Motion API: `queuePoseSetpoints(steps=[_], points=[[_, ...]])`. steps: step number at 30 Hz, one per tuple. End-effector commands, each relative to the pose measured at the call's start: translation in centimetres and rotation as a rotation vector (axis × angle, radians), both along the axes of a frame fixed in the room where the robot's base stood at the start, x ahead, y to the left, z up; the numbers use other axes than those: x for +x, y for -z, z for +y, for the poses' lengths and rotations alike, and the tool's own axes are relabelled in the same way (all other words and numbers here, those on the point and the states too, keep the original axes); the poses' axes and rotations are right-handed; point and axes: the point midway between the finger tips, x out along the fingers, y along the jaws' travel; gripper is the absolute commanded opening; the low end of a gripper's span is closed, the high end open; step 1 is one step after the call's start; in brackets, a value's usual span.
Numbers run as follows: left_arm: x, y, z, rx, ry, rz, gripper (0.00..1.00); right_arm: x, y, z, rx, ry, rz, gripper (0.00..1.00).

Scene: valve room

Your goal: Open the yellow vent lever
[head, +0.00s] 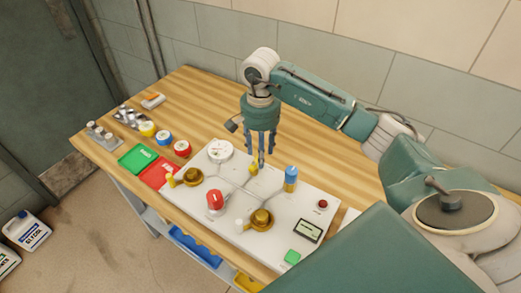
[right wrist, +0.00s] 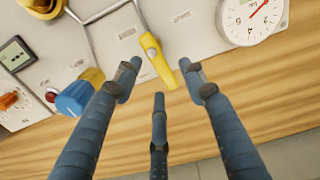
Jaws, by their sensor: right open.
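The yellow vent lever (head: 253,168) stands on the white panel (head: 228,226) near its back edge, partly behind my fingers. In the right wrist view the yellow lever (right wrist: 156,58) is a flat bar with a pale round pivot, lying between the tips of my fingers. My right gripper (head: 260,156) points down above the panel beside the lever. In the right wrist view my right gripper (right wrist: 160,84) has its fingers spread, with nothing held between them. I cannot tell whether a finger touches the lever. My left gripper is not in view.
A blue knob (head: 291,177) stands right of the lever and a white gauge (head: 219,151) left of it. A red knob (head: 215,199) and brass valves (head: 261,219) sit nearer. Red and green trays (head: 138,158) lie on the wooden bench (head: 200,95), which is clear behind the panel.

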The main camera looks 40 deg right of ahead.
Motion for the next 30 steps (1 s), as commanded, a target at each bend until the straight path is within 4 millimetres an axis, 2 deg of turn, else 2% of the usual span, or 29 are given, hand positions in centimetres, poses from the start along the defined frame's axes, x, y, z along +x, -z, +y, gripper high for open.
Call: queuePoseSetpoints(steps=[4,11,12,18,30], points=[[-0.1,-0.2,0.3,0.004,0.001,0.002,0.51,0.0,0.8,0.0,-0.001,0.001,0.0,0.42],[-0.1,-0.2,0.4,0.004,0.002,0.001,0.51,0.0,0.9,0.0,-0.001,0.001,0.0,0.42],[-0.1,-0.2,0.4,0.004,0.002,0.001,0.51,0.0,0.8,0.0,-0.001,0.001,0.0,0.38],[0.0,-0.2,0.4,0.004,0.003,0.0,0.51,0.0,0.8,0.0,-0.001,0.001,0.0,0.0],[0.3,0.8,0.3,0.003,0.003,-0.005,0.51,-0.3,0.8,-0.1,0.001,0.118,0.0,0.0]])
